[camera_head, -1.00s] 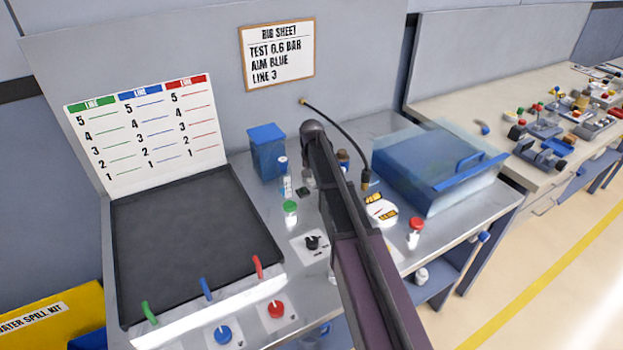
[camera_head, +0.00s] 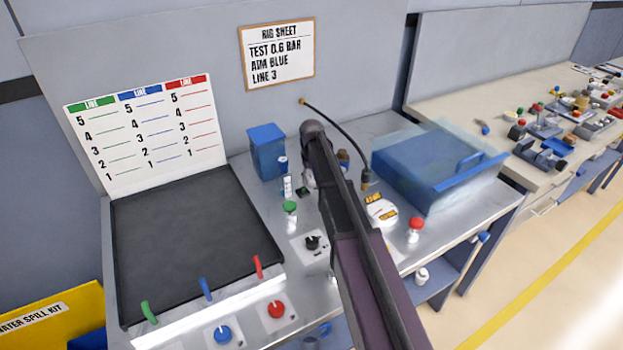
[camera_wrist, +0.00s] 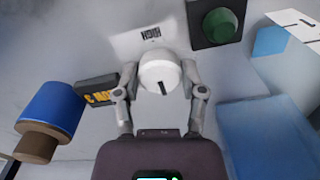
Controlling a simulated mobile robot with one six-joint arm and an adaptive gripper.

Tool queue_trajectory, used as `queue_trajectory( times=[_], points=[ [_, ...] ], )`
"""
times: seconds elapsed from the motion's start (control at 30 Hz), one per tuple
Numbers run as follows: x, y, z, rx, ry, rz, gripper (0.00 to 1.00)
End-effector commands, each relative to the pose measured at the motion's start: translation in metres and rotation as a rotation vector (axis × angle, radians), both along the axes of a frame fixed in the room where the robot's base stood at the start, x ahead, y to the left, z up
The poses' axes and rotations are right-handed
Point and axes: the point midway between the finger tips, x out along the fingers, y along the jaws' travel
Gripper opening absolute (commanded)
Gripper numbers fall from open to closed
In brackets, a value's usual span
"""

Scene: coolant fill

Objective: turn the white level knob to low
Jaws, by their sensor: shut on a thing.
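The white level knob (camera_wrist: 160,76) shows in the wrist view, with a dark pointer line on its face and a plate marked HIGH (camera_wrist: 150,34) behind it. My gripper (camera_wrist: 160,88) has a finger on each side of the knob and is shut on it. The knob's pointer line stands near upright in the wrist picture, at the side away from the HIGH mark.
In the wrist view a green button (camera_wrist: 219,25) sits beyond the knob to the right, a black and yellow label block (camera_wrist: 97,92) and blue cylinder (camera_wrist: 52,107) to the left. In the head view a clear-covered blue box (camera_head: 420,165) stands right of my arm.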

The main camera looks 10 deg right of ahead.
Motion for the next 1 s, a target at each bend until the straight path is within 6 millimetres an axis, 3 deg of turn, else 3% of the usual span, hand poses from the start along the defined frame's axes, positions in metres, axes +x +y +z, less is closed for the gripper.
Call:
queue_trajectory(
  times=[0.1, 0.13, 0.2, 0.23, 1.0],
  points=[
    [-0.0007, 0.0005, -0.0003, 0.001, 0.001, 0.000, 0.05],
    [-0.0007, 0.0005, -0.0003, 0.001, 0.001, 0.000, 0.62],
    [-0.0005, 0.0004, -0.0003, 0.001, 0.001, -0.001, 0.83],
    [-0.0005, 0.0004, -0.0002, 0.001, 0.001, -0.001, 0.87],
    [-0.0001, 0.0000, 0.0000, 0.000, 0.000, -0.082, 0.87]
  ],
)
